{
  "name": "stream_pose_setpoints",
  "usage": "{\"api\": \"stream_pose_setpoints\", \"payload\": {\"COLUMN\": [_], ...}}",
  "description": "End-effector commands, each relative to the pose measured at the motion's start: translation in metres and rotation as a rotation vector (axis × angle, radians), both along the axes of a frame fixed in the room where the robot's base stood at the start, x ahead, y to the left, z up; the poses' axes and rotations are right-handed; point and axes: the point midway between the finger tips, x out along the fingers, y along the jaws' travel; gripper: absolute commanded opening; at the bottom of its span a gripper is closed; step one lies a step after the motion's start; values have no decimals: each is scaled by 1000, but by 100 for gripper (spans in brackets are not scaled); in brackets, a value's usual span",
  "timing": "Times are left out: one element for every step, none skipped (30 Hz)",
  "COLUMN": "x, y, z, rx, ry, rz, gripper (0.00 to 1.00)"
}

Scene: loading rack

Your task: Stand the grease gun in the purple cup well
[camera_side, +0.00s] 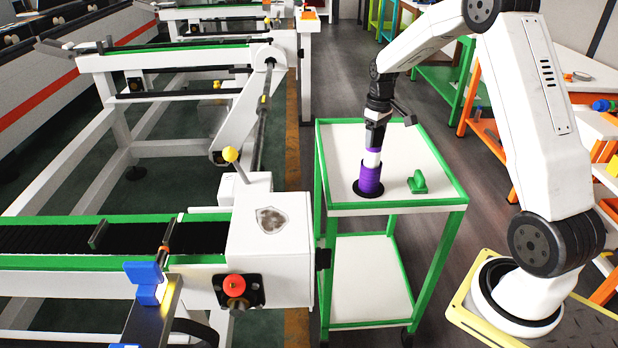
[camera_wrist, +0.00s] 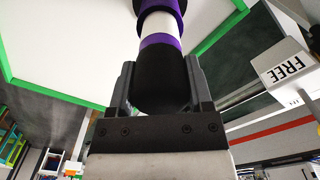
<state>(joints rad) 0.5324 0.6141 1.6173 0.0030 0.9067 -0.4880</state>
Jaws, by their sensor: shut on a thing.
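The grease gun (camera_side: 373,157) is upright below my gripper, with a black upper part, a purple band and a white band. My gripper (camera_side: 376,116) is shut on its black part; the wrist view shows the fingers (camera_wrist: 160,72) on both sides of the black body (camera_wrist: 163,88). The purple cup well (camera_side: 370,183) stands on the white cart top with a dark ring at its base. The gun is in line with the cup, and its lower end is hidden at or inside the cup's mouth. I cannot tell how deep it sits.
The cart (camera_side: 437,203) has a green rim and a lower shelf. A small green object (camera_side: 417,182) lies on its top, right of the cup. A conveyor (camera_side: 200,238) with a yellow-knobbed lever (camera_side: 230,155) is at left. The rest of the cart top is clear.

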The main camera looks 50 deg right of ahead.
Motion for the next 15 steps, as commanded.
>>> {"api": "stream_pose_setpoints", "payload": {"x": [0, 0, 0, 0, 0, 0, 0, 0, 0, 0, 0, 0, 0, 0, 0], "y": [0, 0, 0, 0, 0, 0, 0, 0, 0, 0, 0, 0, 0, 0, 0], "z": [0, 0, 0, 0, 0, -1, -1, -1, -1, -2, -2, -2, -2, -3, -3], "rx": [-1, -1, -1, -1, -1, -1, -1, -1, -1, -1, -1, -1, -1, -1, -1], "ry": [-2, -2, -1, -1, -1, -1, -1, -1, -1, -1, -1, -1, -1, -1, -1], "rz": [0, 0, 0, 0, 0, 0, 0, 0, 0, 0, 0, 0, 0, 0, 0], "gripper": [9, 9, 9, 9, 9, 9, 9, 9, 9, 9, 9, 9, 9, 9, 9]}}
